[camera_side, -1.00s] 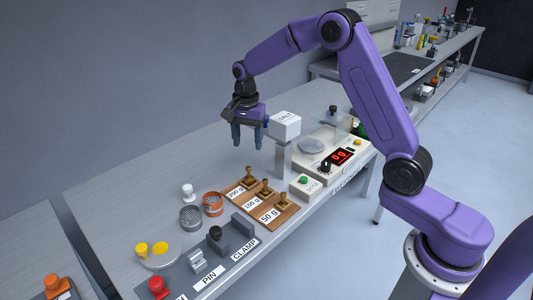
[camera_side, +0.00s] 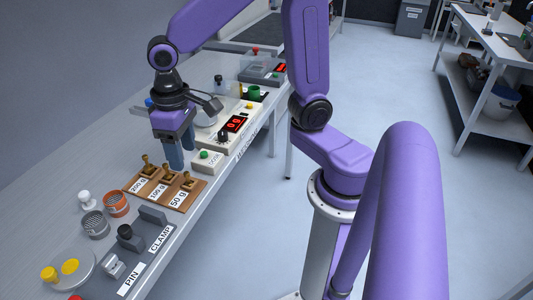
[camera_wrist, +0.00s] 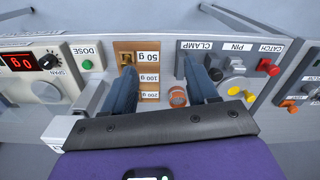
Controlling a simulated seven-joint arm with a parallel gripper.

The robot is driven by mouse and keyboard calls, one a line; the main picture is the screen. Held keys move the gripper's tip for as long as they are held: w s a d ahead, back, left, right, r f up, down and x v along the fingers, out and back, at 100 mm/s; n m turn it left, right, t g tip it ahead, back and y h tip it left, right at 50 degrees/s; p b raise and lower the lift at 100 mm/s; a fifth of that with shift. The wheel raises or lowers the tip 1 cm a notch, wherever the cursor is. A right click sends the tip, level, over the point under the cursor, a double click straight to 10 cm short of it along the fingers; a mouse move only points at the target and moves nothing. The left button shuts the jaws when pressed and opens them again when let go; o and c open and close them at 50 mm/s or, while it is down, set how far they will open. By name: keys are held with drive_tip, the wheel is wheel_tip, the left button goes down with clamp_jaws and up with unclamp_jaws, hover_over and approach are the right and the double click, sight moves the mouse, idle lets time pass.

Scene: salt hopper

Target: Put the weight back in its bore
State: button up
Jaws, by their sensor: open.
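Three brass weights stand on a wooden block (camera_side: 150,196) with labels 200 g, 100 g and 50 g: the 200 g weight (camera_side: 147,161), the 100 g weight (camera_side: 166,171) and the 50 g weight (camera_side: 188,182). I cannot see their bores or tell how deep they sit. My gripper (camera_side: 179,162) is open and empty, pointing down above and behind the block. In the wrist view my gripper (camera_wrist: 162,65) has its fingers apart, with the block (camera_wrist: 150,47) showing between them. The 50 g weight (camera_wrist: 126,59) shows beside the left finger. The other weights are hidden there.
A scale with red digits (camera_side: 236,124) and a green DOSE button box (camera_side: 206,160) stand beyond the block. An orange mesh cup (camera_side: 116,204), a grey mesh cup (camera_side: 95,225) and the CLAMP fixture (camera_side: 153,216) stand on the near side.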

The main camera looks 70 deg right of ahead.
drive_tip(key=s+d+n, duration=0.2)
drive_tip(key=s+n, duration=0.3)
drive_tip(key=s, duration=0.3)
drive_tip(key=s+d+n, duration=0.3)
drive_tip(key=s+n, duration=0.2)
drive_tip(key=s, duration=0.3)
drive_tip(key=shift+s+f, duration=0.35)
drive_tip(key=shift+f, duration=0.1)
